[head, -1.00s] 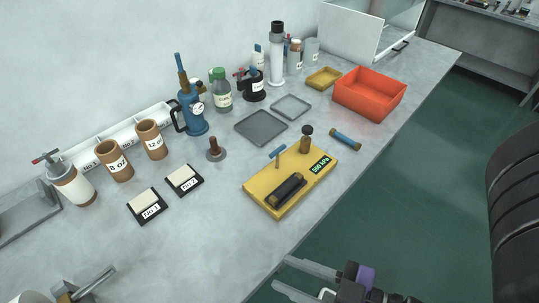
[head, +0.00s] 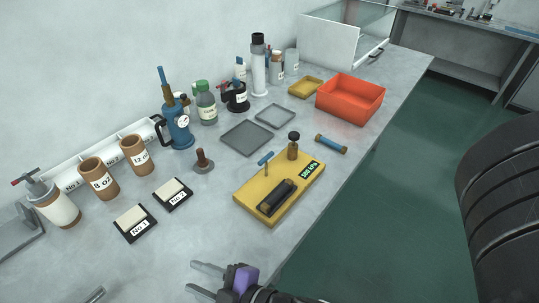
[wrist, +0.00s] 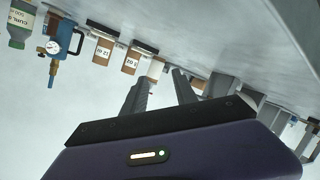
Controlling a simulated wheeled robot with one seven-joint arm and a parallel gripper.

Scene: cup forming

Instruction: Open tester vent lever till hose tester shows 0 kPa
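The hose tester is a yellow block (head: 248,212) on the bench. It carries a black clamp or fitting (head: 276,197), a dark-topped knob post (head: 293,146) and a small green-lit display (head: 310,170). The display shows a three-digit kPa value, too small to read surely and not a lone 0. A blue T-shaped lever (head: 265,158) stands on a thin post at the tester's back left edge. My gripper (head: 191,276) is open and empty near the bench's front edge, well in front of the tester and apart from it. Its spread fingers also show in the wrist view (wrist: 161,76); the tester does not.
A blue hose piece (head: 331,143) lies right of the tester. Behind stand a grey tray (head: 246,138), a plunger-like tool (head: 203,162) and a blue pump (head: 177,127). Labelled pads (head: 134,224) and brown cups (head: 99,178) are left. A red bin (head: 350,98) is back right.

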